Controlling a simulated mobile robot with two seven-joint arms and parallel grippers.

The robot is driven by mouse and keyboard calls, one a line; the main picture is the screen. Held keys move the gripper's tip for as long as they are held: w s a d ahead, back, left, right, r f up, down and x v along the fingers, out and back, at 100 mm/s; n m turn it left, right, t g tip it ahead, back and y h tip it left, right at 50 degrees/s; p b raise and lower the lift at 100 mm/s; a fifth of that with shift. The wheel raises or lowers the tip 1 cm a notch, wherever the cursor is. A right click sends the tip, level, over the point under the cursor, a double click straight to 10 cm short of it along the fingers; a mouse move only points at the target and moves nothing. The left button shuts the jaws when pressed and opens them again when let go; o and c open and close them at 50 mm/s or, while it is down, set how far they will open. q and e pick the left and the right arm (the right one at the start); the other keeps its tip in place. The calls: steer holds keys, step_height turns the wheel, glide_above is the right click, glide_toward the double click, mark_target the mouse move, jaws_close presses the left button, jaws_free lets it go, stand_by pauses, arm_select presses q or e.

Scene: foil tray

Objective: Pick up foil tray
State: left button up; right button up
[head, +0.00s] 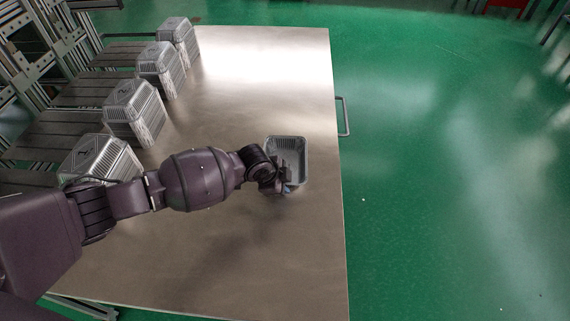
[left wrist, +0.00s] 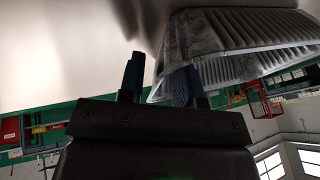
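The grey ribbed foil tray (head: 289,147) sits open side up on the metal table, near its right edge. My left gripper (head: 284,187) is at the tray's near end in the head view, and the arm hides part of that end. In the left wrist view the tray (left wrist: 240,32) fills the upper right. There the left gripper (left wrist: 160,78) has its two dark fingers apart, one outside the tray wall and one on the inner side, with a gap visible beside the wall. My right gripper is not in view.
The metal table (head: 250,90) is largely bare around the tray. Stacks of foil trays (head: 133,112) stand in a row along its left side, by dark slatted conveyors (head: 95,90). A handle (head: 344,116) sticks out from the right edge. Green floor lies beyond.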

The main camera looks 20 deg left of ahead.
arm_select(q)
steer(key=c, duration=0.4)
jaws_close()
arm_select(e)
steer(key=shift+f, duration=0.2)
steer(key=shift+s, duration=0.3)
